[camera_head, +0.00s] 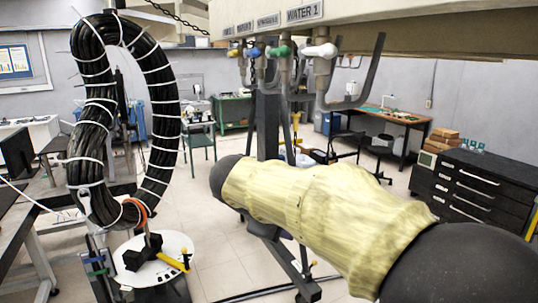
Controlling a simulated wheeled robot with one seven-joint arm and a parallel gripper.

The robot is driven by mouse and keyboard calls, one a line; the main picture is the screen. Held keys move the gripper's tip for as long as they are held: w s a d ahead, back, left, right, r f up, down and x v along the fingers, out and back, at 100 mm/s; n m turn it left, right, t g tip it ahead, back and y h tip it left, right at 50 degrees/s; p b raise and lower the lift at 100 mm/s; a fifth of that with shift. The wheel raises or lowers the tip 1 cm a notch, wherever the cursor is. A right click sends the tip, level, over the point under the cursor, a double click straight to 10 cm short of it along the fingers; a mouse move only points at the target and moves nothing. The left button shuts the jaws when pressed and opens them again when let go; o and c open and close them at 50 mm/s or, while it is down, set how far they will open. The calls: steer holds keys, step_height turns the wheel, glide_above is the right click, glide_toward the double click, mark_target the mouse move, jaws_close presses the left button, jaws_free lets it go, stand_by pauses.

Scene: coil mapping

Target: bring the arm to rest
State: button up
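My arm, in a pale yellow fabric sleeve with dark rounded joints, crosses the head view from the lower right toward the centre. Its dark near-centre end hangs in front of a grey metal stand (267,125). I cannot make out my gripper or its fingers. A large black cable coil (163,115), bound with white ties, hangs upright at the left. No contact shows between the arm's visible part and the coil.
A round white plate (130,277) below the coil bears a black and yellow tool. An overhead beam carries a WATER 1 label (304,13) and coloured valves (281,51). Black drawers (470,190) stand at the right. Open floor (228,262) lies between the coil and the stand.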

steer(key=s+d+f+m+g+y+b, duration=0.1)
steer(key=s+d+f+m+y, duration=0.1)
steer(key=f, duration=0.7)
steer(key=s+d+f+m+g+y+b, duration=0.1)
steer(key=s+d+f+m, duration=0.4)
steer(key=s+f, duration=0.3)
steer(key=s+d+f+m+g+y+b, duration=0.1)
steer(key=s+d+f+m, duration=0.3)
steer(key=f, duration=0.7)
steer(key=shift+s+f+m+g+y+b, duration=0.15)
steer(key=shift+s+m+g+y+b, duration=0.2)
steer(key=shift+s+y, duration=0.35)
steer(key=shift+w+d, duration=0.1)
steer(key=shift+w, duration=0.05)
